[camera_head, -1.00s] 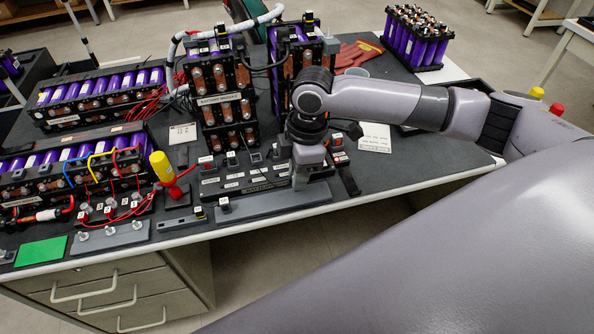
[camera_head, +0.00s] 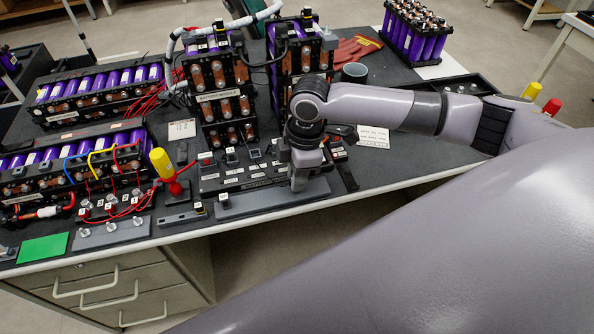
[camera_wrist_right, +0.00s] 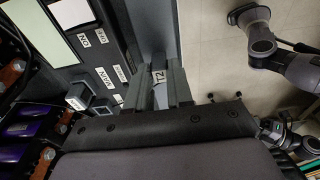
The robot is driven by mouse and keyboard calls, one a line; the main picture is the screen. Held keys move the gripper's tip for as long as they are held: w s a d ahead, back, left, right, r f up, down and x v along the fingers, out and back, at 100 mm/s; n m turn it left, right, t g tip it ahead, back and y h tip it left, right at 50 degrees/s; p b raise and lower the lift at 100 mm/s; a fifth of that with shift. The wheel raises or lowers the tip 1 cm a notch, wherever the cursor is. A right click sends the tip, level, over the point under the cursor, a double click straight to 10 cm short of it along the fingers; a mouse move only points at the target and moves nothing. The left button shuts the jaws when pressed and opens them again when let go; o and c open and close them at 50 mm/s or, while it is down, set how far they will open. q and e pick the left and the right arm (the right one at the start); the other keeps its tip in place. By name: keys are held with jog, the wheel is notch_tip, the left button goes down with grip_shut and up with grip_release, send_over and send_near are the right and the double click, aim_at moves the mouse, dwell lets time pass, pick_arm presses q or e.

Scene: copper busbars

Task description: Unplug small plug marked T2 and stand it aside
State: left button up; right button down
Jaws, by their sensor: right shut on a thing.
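My right gripper (camera_head: 299,186) is over the right part of the long grey strip (camera_head: 250,200) at the front edge of the bench. In the right wrist view the gripper (camera_wrist_right: 158,92) is shut on the small dark plug marked T2 (camera_wrist_right: 158,76). Its white label shows between the fingers, over the grey strip (camera_wrist_right: 151,22). Whether the plug's foot touches the strip cannot be told. Just behind the strip is the black panel (camera_head: 210,183) with labelled sockets and plugs. The arm hides its right part. My left gripper is not in view.
Another small plug (camera_head: 223,198) stands at the strip's left end. A yellow-handled tool (camera_head: 161,164) stands to the left. Battery modules (camera_head: 225,104) with cables rise behind the panel.

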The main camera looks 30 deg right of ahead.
jog(key=shift+f+p, duration=0.2)
jog(key=shift+p, duration=0.25)
dwell(0.5)
jog(key=c, duration=0.9)
grip_release()
notch_tip(320, 180, up, 4)
jog(key=p, duration=0.6)
jog(key=shift+r, duration=1)
